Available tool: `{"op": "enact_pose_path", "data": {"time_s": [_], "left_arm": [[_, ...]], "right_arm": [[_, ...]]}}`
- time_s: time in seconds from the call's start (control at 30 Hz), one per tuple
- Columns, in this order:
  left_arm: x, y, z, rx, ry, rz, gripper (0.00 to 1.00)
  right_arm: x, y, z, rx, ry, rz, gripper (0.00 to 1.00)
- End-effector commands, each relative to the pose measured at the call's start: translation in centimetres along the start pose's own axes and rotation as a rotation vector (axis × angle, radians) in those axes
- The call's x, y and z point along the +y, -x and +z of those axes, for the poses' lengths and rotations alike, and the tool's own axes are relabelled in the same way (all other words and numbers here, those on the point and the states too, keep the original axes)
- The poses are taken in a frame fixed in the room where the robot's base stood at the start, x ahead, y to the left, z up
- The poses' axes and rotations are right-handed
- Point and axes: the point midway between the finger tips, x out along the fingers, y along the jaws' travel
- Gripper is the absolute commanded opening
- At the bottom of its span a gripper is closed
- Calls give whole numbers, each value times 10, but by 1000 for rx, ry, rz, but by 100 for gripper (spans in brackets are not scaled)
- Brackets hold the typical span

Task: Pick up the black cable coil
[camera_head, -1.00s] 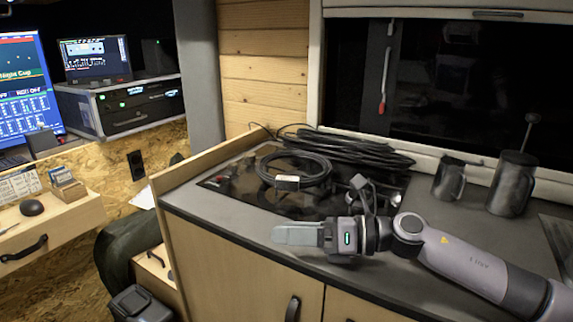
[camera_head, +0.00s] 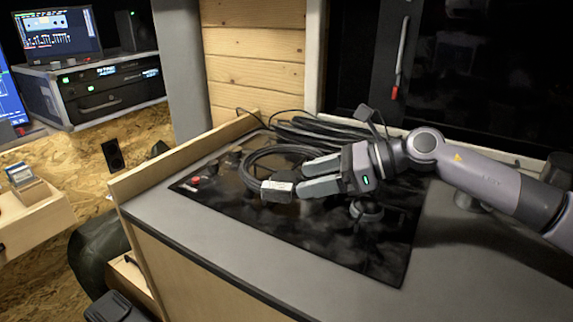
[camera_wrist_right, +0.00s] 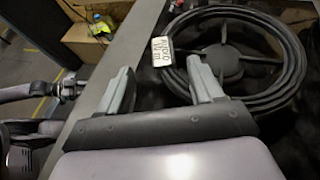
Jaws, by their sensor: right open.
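The black cable coil (camera_head: 262,153) lies flat on the dark glossy hob panel. The white label (camera_wrist_right: 162,52) shows between the fingertips. I cannot tell whether a finger touches the coil. My left arm (camera_wrist_right: 70,88) shows small at the left; its jaws are unclear.
A larger bundle of black cable (camera_head: 320,132) lies just behind the coil. A round burner knob-like piece (camera_head: 366,209) is below my right gripper. A wooden edge board (camera_head: 180,160) bounds the counter's left side. The grey counter front (camera_head: 190,230) is clear.

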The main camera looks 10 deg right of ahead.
Motion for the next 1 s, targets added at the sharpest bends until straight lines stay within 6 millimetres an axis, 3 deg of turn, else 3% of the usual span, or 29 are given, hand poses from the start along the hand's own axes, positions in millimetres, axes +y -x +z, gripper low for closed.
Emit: {"op": "enact_pose_path", "data": {"time_s": [0.4, 0.77, 0.97, 1.0], "left_arm": [[-2, 8, -7, 3, -9, -6, 43], [-2, 8, -7, 2, -7, -6, 43], [-2, 8, -7, 2, -7, -6, 43], [-2, 8, -7, 2, -7, -6, 43]], "right_arm": [[-4, -53, 2, -2, -1, 1, 66], [-5, -62, 0, -1, 0, -1, 66], [-4, -62, 0, -2, -1, -1, 1], [-4, -62, 0, -2, -1, -1, 0]]}}
